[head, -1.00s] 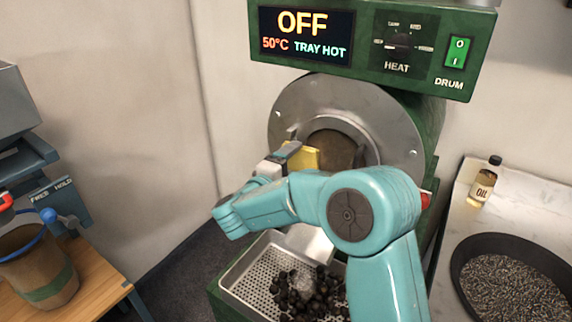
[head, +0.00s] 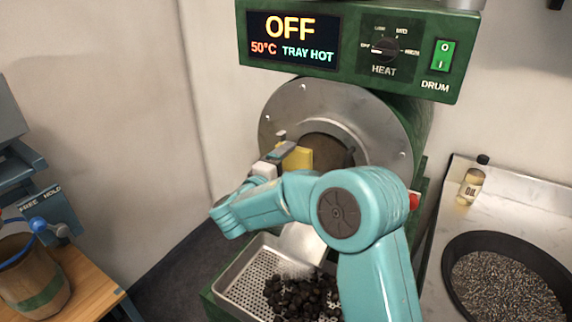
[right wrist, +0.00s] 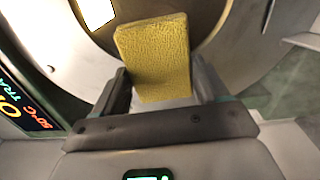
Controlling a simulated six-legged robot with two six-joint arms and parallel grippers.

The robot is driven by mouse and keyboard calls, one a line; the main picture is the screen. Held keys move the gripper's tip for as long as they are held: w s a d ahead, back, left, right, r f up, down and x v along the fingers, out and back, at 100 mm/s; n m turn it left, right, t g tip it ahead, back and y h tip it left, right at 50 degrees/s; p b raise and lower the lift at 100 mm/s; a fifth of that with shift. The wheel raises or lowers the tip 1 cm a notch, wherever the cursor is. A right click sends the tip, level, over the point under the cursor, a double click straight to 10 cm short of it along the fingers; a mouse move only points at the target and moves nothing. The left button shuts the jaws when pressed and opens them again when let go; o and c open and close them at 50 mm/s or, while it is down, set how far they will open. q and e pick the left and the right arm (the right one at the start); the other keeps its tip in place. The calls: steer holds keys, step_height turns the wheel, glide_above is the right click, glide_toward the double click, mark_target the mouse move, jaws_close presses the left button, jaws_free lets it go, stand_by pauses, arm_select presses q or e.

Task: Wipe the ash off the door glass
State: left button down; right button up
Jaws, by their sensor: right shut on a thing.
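The round door glass (head: 327,150) sits in the middle of the roaster's metal front plate and looks dull brown. My right gripper (head: 280,152) is shut on a yellow sponge (head: 299,157) in front of the glass's left part. In the right wrist view the sponge (right wrist: 153,55) stands between the two fingers, with the metal front and the brownish glass behind it. I cannot tell whether the sponge touches the glass. My right arm hides the lower part of the front plate. My left gripper is not in view.
The green roaster's panel (head: 345,45) reads OFF, 50°C, TRAY HOT. Below, a perforated tray (head: 240,285) holds dark chestnuts (head: 300,294). At right are an oil bottle (head: 472,184) and a dark pan (head: 455,250) of small grains. A brown bag (head: 30,280) stands at left.

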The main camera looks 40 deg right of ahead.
mark_target(303, 165)
steer(key=shift+w+d, duration=0.15)
steer(key=shift+d, duration=0.3)
steer(key=shift+s+d+f+b, duration=0.1)
steer(key=shift+s+d+b, duration=0.05)
steer(key=shift+s+b, duration=0.45)
steer(key=shift+s+d+f+b, duration=0.1)
steer(key=shift+s+b, duration=0.3)
steer(key=shift+b, duration=0.25)
steer(key=shift+s+d+r+b, duration=0.15)
steer(key=shift+s+b, duration=0.35)
steer(key=shift+s, duration=0.2)
steer(key=s+b, duration=0.1)
steer(key=s+d+b, duration=0.1)
steer(key=s, duration=0.1)
steer(key=shift+s+d+b, duration=0.1)
steer(key=shift+s+b, duration=0.05)
steer(key=shift+b, duration=0.75)
steer(key=shift+w, duration=0.45)
steer(key=shift+w+a, duration=0.25)
steer(key=shift+w, duration=0.3)
steer(key=shift+w+a, duration=0.25)
steer(key=shift+w, duration=0.3)
steer(key=shift+w+a+r, duration=0.1)
steer(key=shift+w+a, duration=0.15)
steer(key=shift+w, duration=0.65)
steer(key=shift+w+a, duration=0.2)
steer(key=shift+w, duration=0.7)
